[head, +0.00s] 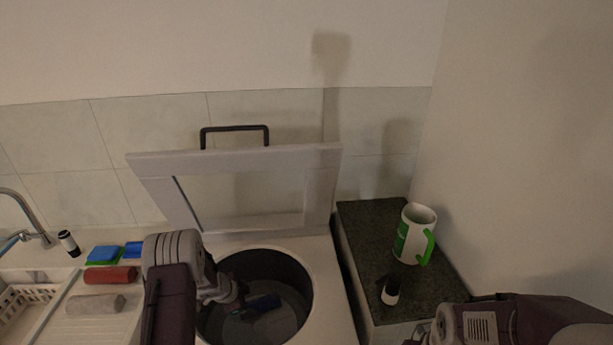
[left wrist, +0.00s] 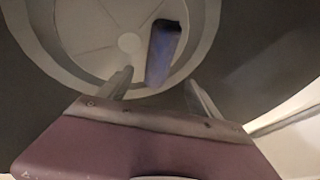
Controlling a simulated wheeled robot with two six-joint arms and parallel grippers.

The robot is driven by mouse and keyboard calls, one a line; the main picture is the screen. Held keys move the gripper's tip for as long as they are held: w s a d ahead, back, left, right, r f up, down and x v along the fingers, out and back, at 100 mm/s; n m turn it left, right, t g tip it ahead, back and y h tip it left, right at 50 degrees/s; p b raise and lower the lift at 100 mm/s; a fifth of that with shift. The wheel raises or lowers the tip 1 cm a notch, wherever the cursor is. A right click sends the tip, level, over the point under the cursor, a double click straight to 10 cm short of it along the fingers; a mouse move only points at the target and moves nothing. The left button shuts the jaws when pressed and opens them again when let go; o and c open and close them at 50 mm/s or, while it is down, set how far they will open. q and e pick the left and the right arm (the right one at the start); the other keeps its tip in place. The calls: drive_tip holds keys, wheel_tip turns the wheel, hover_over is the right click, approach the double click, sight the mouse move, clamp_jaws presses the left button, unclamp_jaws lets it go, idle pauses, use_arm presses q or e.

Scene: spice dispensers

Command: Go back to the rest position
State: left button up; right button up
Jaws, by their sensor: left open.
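My left gripper (head: 228,292) is over the round opening of a top-loading washer (head: 334,318). In the left wrist view its two fingers (left wrist: 158,85) are apart with nothing held between them. A dark blue item (head: 265,303) lies inside the drum; it also shows in the left wrist view (left wrist: 163,52), beyond the fingertips. My right arm comes in at the lower right of the head view. Only a small part of the right gripper (head: 418,336) shows at the bottom edge, and its fingers cannot be made out.
The washer's lid (head: 318,190) stands raised against the tiled wall. On the dark counter (head: 368,222) at right stand a white and green mug (head: 404,243) and a small black and white dispenser (head: 391,291). Sponges (head: 103,254), a red roll (head: 110,275) and a rack (head: 22,305) are at left.

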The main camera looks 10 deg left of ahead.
use_arm(q)
drive_tip(key=w+d+r+t, duration=0.1)
drive_tip(key=w+d+r, duration=0.2)
drive_tip(key=r, duration=0.4)
drive_tip(key=w+d+r+t, duration=0.1)
drive_tip(key=w+d+r, duration=0.15)
drive_tip(key=r, duration=0.45)
drive_tip(key=s+d+r+n+t+y, duration=0.1)
drive_tip(key=s+d+r+n, duration=0.25)
drive_tip(key=r, duration=0.45)
drive_tip(key=s+f+n+g, duration=0.1)
drive_tip(key=s+n+g, duration=0.1)
drive_tip(key=s, duration=0.6)
drive_tip(key=s+d+f+n+g, duration=0.1)
drive_tip(key=s+n, duration=0.3)
drive_tip(key=s, duration=0.5)
drive_tip(key=s+f+n+g+y, duration=0.1)
drive_tip(key=s+f+n+g, duration=0.1)
drive_tip(key=s, duration=0.6)
drive_tip(key=shift+s+d+f+n+g, duration=0.15)
drive_tip(key=shift+f+n+g, duration=0.25)
drive_tip(key=shift+n+g, duration=0.45)
drive_tip(key=shift+s+d+g, duration=0.1)
drive_tip(key=shift+s+g, duration=0.15)
drive_tip(key=shift+s, duration=0.1)
